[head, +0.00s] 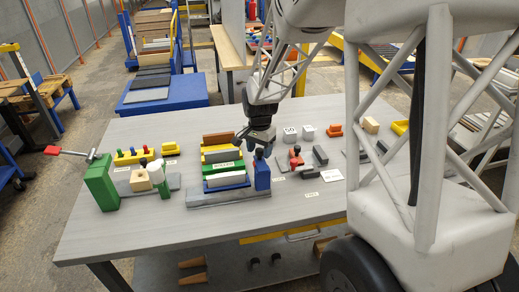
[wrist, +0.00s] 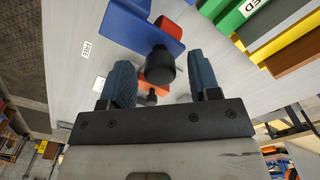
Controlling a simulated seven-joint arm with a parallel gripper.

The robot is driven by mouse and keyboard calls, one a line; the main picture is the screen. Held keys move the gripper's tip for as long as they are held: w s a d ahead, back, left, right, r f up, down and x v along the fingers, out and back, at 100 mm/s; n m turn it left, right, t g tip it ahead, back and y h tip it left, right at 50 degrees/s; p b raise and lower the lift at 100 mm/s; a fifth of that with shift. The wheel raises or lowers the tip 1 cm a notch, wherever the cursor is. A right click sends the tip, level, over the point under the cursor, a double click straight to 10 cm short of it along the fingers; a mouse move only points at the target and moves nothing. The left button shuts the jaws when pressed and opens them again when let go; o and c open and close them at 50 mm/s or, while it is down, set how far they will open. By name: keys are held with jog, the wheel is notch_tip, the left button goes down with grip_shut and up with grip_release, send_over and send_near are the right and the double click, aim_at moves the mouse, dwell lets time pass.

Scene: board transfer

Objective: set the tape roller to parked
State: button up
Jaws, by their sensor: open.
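I cannot tell for certain which part is the tape roller. A blue upright block (head: 262,177) with a dark knob (head: 259,154) stands at the right front end of the stacked coloured boards. The blue piece (wrist: 143,28) and a black round knob (wrist: 160,66) also show in the wrist view. My gripper (head: 260,136) is just above that block, pointing down. In the wrist view my gripper (wrist: 161,84) has its two blue-grey fingers apart, with the knob showing between them. Whether they touch it is unclear. A white label (wrist: 86,49) reading "FREE" lies beside the blue piece.
A red piece with a dark knob (head: 296,158) stands close to the right. Stacked boards (head: 222,156) lie directly left. A green block (head: 101,184) with a red-handled lever stands at the far left. The table's front strip (head: 200,232) is clear.

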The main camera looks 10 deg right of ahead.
grip_shut()
dwell(0.4)
jog(key=shift+a, duration=0.1)
jog(key=a, duration=2.4)
jog(key=shift+a, duration=0.15)
jog(key=shift+c, duration=1.5)
grip_release()
jog(key=shift+a, duration=0.1)
jog(key=o, duration=0.3)
